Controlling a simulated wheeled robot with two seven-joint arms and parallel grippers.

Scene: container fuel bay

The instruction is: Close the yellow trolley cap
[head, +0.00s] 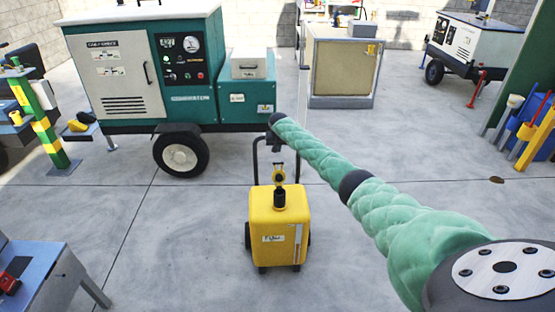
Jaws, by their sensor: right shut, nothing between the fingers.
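The yellow trolley (273,239) stands upright on the floor at the middle, with a white label on its front and a black handle frame behind it. A dark filler neck (280,198) rises from its top. The small yellow cap (280,172) appears raised, standing up behind the neck rather than lying over it. My right arm reaches in from the lower right. Its small dark right gripper (276,146) is shut and empty, just above the cap in the picture; I cannot tell whether they touch. My left gripper is out of view.
A green and white generator trailer (140,75) stands behind at the left. A beige-panelled cabinet (342,68) is behind at the right. A grey-blue bench (40,275) fills the lower left corner. Blue bins (525,135) stand at the right. The floor around the trolley is clear.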

